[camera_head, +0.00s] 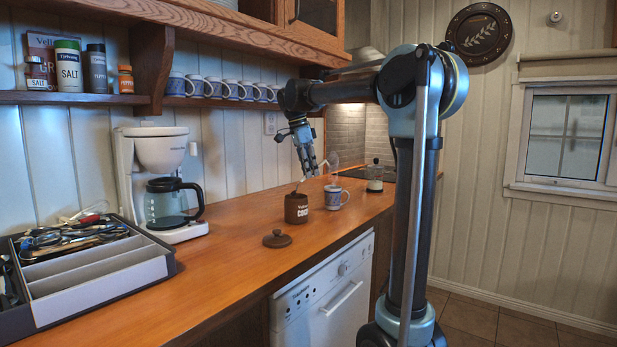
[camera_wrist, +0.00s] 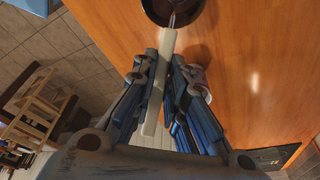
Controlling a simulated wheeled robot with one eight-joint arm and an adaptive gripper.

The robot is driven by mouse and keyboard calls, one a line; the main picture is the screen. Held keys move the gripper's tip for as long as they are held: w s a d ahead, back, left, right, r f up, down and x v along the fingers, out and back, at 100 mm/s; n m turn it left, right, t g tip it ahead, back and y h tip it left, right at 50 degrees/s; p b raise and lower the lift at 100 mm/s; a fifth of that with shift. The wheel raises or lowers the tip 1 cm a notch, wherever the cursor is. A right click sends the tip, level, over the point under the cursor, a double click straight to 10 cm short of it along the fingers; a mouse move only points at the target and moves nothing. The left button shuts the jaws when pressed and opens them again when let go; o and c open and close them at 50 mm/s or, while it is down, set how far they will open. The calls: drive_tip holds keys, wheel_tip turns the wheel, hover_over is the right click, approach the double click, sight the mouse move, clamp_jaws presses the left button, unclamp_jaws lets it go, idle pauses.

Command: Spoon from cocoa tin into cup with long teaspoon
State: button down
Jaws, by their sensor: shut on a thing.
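My gripper (camera_head: 311,172) points down over the counter and is shut on the pale handle of the long teaspoon (camera_wrist: 158,85). In the wrist view my fingers (camera_wrist: 166,60) lie on both sides of the handle. The spoon's thin metal shaft runs into the open mouth of the brown cocoa tin (camera_head: 296,209), also at the top of the wrist view (camera_wrist: 153,13). The spoon's bowl is hidden. The blue and white cup (camera_head: 333,199) stands upright just right of the tin. The tin's dark lid (camera_head: 277,239) lies on the counter in front.
A coffee maker (camera_head: 160,155) and a utensil tray (camera_head: 95,282) are at left. The counter (camera_head: 228,262) left of the lid is clear.

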sight(319, 164)
drive_tip(key=shift+w+d+r+g+y, duration=0.15)
drive_tip(key=shift+d+r+y, duration=0.1)
drive_tip(key=shift+d+y, duration=0.35)
drive_tip(key=shift+w+d+r+g+y, duration=0.25)
drive_tip(key=shift+d+y, duration=0.2)
drive_tip(key=shift+y, duration=0.15)
drive_tip(key=shift+w+d+r+g+y, duration=0.1)
drive_tip(key=shift+d+r+y, duration=0.15)
drive_tip(key=shift+d+y, duration=0.35)
